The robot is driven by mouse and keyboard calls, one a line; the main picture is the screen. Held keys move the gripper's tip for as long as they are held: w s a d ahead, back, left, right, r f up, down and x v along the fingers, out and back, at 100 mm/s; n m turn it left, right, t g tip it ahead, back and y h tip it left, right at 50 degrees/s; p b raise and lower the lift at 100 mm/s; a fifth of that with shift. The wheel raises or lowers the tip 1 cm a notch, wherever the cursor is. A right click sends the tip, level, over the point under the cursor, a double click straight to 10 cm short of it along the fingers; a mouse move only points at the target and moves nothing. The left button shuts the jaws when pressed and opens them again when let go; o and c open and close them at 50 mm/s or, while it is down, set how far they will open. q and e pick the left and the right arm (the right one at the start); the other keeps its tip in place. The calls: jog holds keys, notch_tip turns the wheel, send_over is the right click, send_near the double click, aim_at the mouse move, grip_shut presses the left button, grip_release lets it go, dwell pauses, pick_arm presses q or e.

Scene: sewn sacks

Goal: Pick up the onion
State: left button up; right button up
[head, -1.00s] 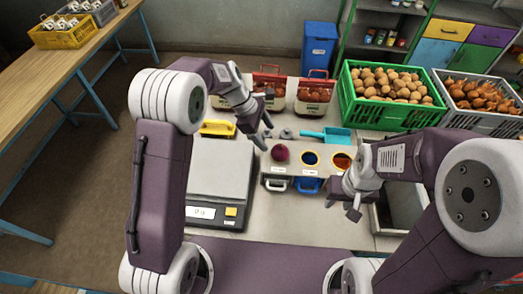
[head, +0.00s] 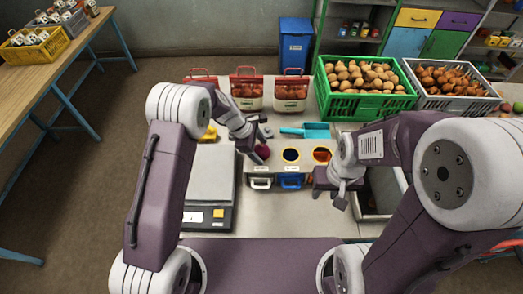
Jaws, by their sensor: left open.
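A dark red, round onion (head: 262,153) sits at the left opening of the grey stand, partly hidden by my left gripper. My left gripper (head: 254,150) is open, with its fingers pointing down right at the onion. I cannot tell whether the fingers touch it. My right gripper (head: 331,194) is open and empty, low at the front right of the stand.
The stand (head: 306,171) also has a blue opening and an orange one. A scale (head: 209,180) lies left, a blue scoop (head: 306,130) behind.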

pick_arm(q)
jog(key=shift+a, duration=0.1)
jog(key=c, duration=1.4)
jog(key=shift+r, duration=0.15)
